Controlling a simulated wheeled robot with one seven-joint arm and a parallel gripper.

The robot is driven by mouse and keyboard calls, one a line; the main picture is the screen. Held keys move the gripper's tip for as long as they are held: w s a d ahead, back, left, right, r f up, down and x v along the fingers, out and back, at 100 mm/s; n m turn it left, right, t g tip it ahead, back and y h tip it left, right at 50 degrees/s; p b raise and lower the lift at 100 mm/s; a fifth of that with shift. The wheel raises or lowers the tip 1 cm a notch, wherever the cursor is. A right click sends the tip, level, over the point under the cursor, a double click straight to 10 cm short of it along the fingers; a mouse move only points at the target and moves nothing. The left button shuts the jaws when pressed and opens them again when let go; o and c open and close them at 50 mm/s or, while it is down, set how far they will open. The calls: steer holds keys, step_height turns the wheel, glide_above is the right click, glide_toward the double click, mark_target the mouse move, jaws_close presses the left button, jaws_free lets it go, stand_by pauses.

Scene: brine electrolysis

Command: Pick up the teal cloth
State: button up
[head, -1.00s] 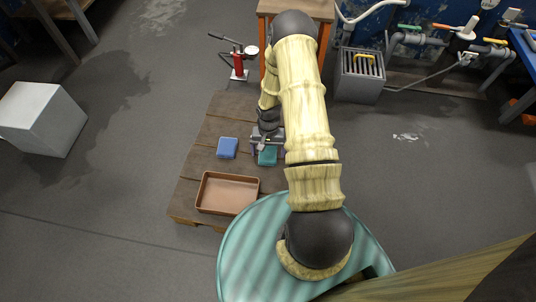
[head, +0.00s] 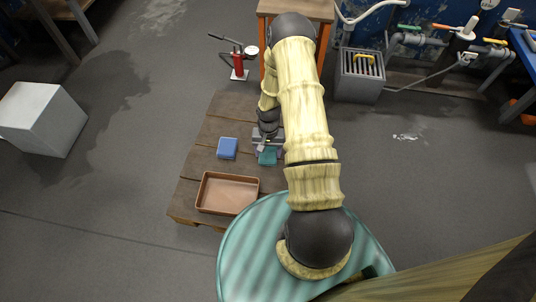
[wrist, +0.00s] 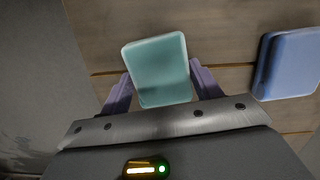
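The teal cloth (wrist: 158,68) is a flat, rounded, folded pad on the wooden pallet. In the head view the teal cloth (head: 268,158) is partly covered by my gripper. My gripper (wrist: 161,80) has its two purple fingers apart, one at each side of the cloth, with the cloth's near part between them. The fingertips look very close to the cloth's edges; whether they touch it I cannot tell. In the head view my gripper (head: 269,150) is low over the pallet, largely hidden by my arm.
A blue cloth (head: 227,148) lies left of the teal one; it is at the right in the wrist view (wrist: 287,64). A brown tray (head: 199,192) sits on the near part of the pallet (head: 188,187). A red hand pump (head: 238,63) stands beyond it.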

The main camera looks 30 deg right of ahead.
mark_target(268, 152)
steer(key=shift+c, duration=0.7)
steer(key=shift+r, duration=0.15)
step_height(268, 152, up, 10)
steer(key=p, duration=0.6)
steer(key=shift+r, duration=0.1)
